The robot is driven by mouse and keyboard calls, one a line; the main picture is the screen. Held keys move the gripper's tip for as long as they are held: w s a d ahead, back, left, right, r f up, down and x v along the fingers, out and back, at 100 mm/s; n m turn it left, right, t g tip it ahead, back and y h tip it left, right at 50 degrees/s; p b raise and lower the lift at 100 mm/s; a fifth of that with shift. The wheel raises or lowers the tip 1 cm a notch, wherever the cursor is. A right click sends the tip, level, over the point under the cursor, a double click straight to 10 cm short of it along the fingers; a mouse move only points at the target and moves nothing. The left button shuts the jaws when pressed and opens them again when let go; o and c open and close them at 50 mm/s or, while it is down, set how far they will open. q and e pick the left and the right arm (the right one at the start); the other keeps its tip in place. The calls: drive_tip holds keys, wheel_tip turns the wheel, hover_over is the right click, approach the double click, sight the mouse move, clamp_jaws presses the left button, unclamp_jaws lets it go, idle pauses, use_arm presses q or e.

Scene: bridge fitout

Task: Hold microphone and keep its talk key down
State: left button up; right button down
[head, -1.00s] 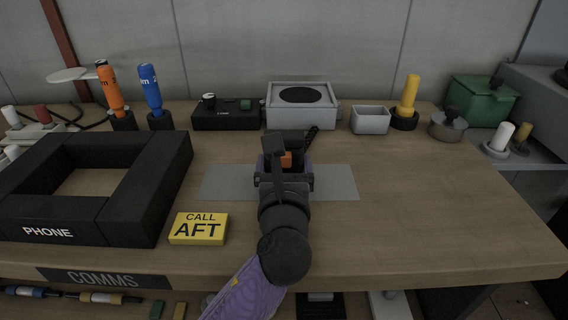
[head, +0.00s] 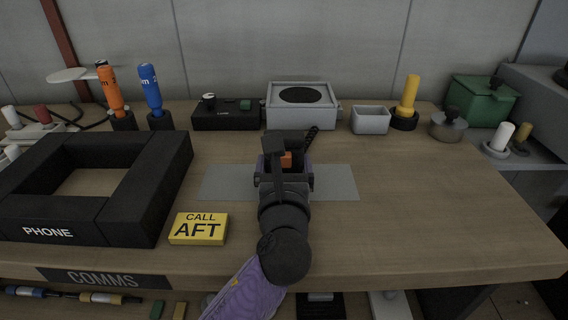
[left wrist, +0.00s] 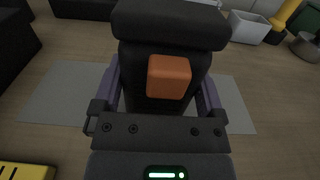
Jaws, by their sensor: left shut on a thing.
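The microphone (left wrist: 170,30) is a black body with an orange talk key (left wrist: 169,77) on the face toward my wrist camera. My left gripper (head: 286,168) is shut on the microphone, with one purple finger on each side of its body. In the head view the orange key (head: 286,159) shows between the fingers, and the gripper hides much of the microphone. A dark coiled cord (head: 312,133) runs from behind it toward the grey speaker box. I cannot tell whether the key is pressed in. My right gripper is not in view.
A grey mat (head: 338,182) lies under the gripper. A black PHONE frame (head: 150,190) and a yellow CALL AFT block (head: 198,229) are to the left. A grey speaker box (head: 301,106) and a small grey bin (head: 370,119) stand behind. The table's right side is clear.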

use_arm(q)
drive_tip(key=shift+f, duration=0.1)
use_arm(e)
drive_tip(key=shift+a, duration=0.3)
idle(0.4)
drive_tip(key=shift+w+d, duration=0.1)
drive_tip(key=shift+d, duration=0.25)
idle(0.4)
